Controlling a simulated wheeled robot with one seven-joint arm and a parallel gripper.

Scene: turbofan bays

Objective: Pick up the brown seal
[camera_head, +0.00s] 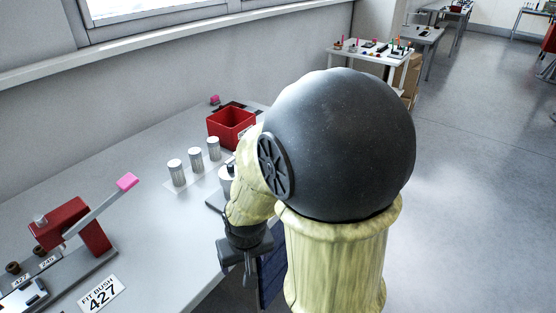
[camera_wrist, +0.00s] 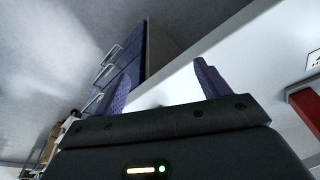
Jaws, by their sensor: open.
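Two small dark brown round parts, one at the far left (camera_head: 13,267) and one beside it (camera_head: 40,251), stand at the left of the bench near number labels. I cannot tell whether either is the brown seal. My gripper (camera_head: 248,272) hangs at the bench's front edge, well to the right of them. In the wrist view my gripper (camera_wrist: 155,88) is open, with nothing between its two fingers. No brown seal shows clearly in the wrist view.
A red press with a pink-ended lever (camera_head: 128,182) stands on the grey bench (camera_head: 150,235) near a "FIT BUSH 427" card (camera_head: 102,295). Several silver cylinders (camera_head: 195,158) and a red bin (camera_head: 231,122) stand farther back. Blue drawers (camera_wrist: 158,50) are below the bench.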

